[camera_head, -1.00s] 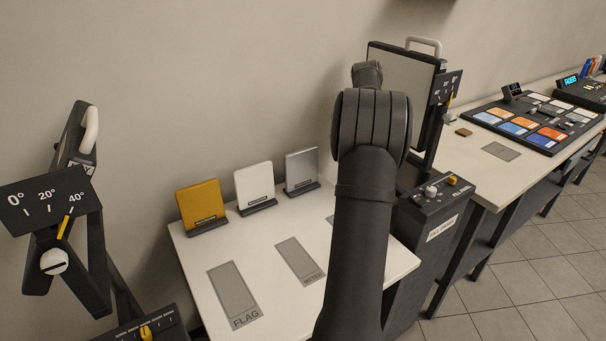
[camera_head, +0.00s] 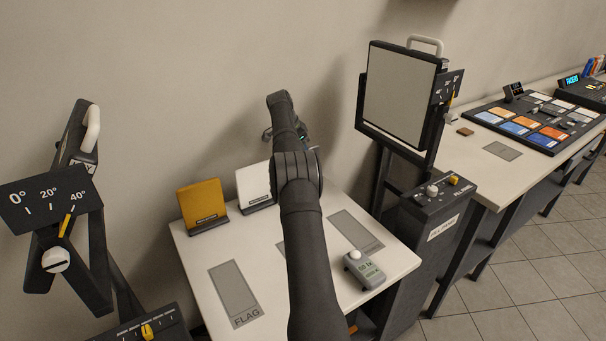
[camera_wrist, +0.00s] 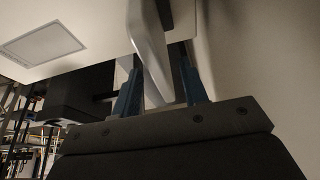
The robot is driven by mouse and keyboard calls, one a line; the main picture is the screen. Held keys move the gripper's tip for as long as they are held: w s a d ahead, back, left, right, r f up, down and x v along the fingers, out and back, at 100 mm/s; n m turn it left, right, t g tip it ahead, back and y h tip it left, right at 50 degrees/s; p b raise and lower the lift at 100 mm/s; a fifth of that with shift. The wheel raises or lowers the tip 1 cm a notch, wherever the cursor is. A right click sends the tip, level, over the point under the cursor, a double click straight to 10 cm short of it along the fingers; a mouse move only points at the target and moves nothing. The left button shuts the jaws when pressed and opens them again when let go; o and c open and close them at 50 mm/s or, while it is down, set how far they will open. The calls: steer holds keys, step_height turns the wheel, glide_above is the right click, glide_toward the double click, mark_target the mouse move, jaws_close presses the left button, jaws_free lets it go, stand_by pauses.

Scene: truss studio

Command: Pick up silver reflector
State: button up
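The silver reflector is hidden behind my arm in the head view. In the wrist view, a pale upright panel (camera_wrist: 150,50) reaches down between the two blue fingers of my gripper (camera_wrist: 162,88); its place fits the silver reflector, but its colour is hard to judge. The fingers are apart, with a gap visible between the left finger and the panel. In the head view, the gripper is mostly hidden behind my wrist, at the back of the white table (camera_head: 395,262).
A yellow panel (camera_head: 202,203) and a white panel (camera_head: 254,184) stand at the table's back left. A grey handheld meter (camera_head: 365,270) with a white dome lies at the front right. A large framed panel (camera_head: 399,95) rises to the right. The FLAG mark (camera_head: 234,290) is empty.

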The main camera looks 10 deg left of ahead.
steer(key=shift+x, duration=1.7)
steer(key=shift+f, duration=0.25)
jaws_close()
